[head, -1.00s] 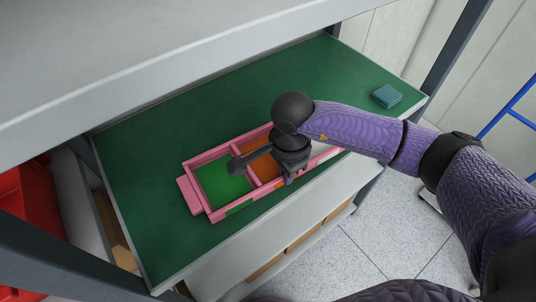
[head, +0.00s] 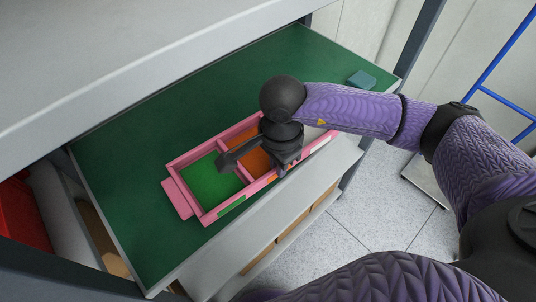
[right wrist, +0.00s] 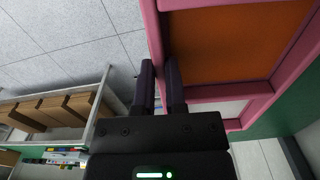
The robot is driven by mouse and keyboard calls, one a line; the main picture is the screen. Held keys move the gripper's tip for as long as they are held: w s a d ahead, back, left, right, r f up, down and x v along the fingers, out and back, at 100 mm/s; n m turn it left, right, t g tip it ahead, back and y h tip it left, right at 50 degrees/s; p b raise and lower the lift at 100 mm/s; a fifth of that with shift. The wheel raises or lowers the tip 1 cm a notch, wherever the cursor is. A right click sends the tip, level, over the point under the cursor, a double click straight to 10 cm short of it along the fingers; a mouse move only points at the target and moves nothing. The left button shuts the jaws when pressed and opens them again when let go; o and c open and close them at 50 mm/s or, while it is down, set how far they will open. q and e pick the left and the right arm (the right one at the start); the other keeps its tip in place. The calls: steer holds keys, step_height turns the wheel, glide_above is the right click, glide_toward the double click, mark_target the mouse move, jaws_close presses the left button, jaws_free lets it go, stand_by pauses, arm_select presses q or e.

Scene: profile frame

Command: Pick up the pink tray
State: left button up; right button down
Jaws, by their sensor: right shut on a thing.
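The pink tray (head: 181,199) is a long divided box on the green shelf top (head: 120,160), close to its front edge. One compartment has a green bottom, the middle one orange, and a whitish one is partly hidden by my arm. My right gripper (head: 284,168) is over the tray's front long side, near its middle. In the right wrist view, the fingers of my right gripper (right wrist: 160,68) are closed on the pink wall of the tray (right wrist: 153,35). I cannot tell whether the tray is clear of the surface. My left gripper is out of view.
A small teal block (head: 361,79) lies at the far right corner of the green surface. A grey shelf board (head: 130,60) hangs above. Red bins (head: 22,215) are at the left. A lower shelf with brown boxes (right wrist: 45,113) is below. A blue-railed cart (head: 505,88) stands right.

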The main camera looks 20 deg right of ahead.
steer(key=s+d+p, duration=0.2)
steer(key=s+d, duration=0.3)
steer(key=s, duration=0.9)
steer(key=shift+s, duration=0.15)
